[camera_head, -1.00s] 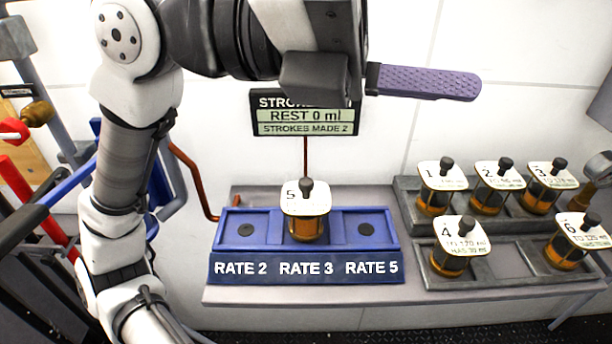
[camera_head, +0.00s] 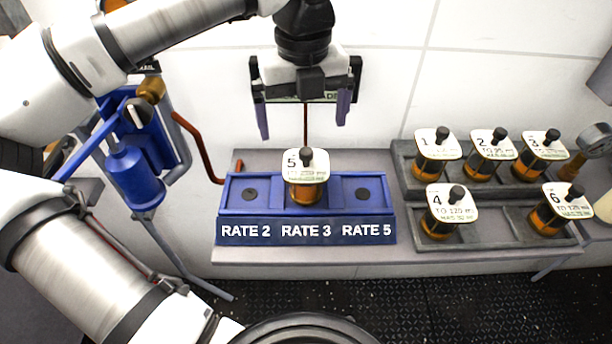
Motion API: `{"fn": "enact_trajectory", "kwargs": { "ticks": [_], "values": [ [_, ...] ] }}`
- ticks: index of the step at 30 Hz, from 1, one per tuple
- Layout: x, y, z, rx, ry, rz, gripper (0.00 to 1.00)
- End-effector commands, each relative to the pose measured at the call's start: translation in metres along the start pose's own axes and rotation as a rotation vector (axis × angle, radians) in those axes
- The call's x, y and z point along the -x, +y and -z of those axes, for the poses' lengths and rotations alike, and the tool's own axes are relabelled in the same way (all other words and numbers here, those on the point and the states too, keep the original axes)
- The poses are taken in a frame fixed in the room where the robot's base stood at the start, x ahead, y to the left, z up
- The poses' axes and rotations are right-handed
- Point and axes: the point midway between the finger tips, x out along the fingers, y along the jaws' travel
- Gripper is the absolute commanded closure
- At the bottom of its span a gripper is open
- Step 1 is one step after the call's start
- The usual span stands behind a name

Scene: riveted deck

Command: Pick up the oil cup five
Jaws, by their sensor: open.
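Oil cup five (camera_head: 305,180) stands upright in the middle slot of the blue rate block (camera_head: 230,208), above the label RATE 3. It is an amber cup with a white lid marked 5 and a black knob. My gripper (camera_head: 304,128) points down above and behind the cup in the picture, with its two purple fingers spread wide apart. Nothing is between the fingers, and they do not appear to touch the cup. The arm hides most of the display behind it.
Cups 1 (camera_head: 433,155), 2 (camera_head: 487,157), 3 (camera_head: 538,157), 4 (camera_head: 446,214) and 6 (camera_head: 560,211) stand in a grey stepped rack (camera_head: 400,183) at right. The RATE 2 and RATE 5 slots are empty. A copper pipe (camera_head: 196,145) and blue pump (camera_head: 132,172) are at left.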

Motion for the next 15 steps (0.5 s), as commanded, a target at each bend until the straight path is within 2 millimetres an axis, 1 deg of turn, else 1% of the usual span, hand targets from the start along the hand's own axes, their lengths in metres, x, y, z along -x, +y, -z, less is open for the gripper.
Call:
{"fn": "enact_trajectory", "kwargs": {
  "ticks": [1, 3, 6, 11, 15],
  "values": [
    [-0.009, 0.0, 0.001, -0.004, 0.004, 0.0, 0.0],
    [-0.021, -0.001, 0.001, -0.005, 0.003, 0.002, 0.0],
    [-0.034, -0.001, 0.001, -0.004, 0.002, 0.002, 0.0],
    [-0.043, -0.002, 0.0, -0.004, 0.001, 0.003, 0.0],
    [-0.058, -0.005, -0.004, -0.007, 0.004, 0.004, 0.0]
  ]
}}
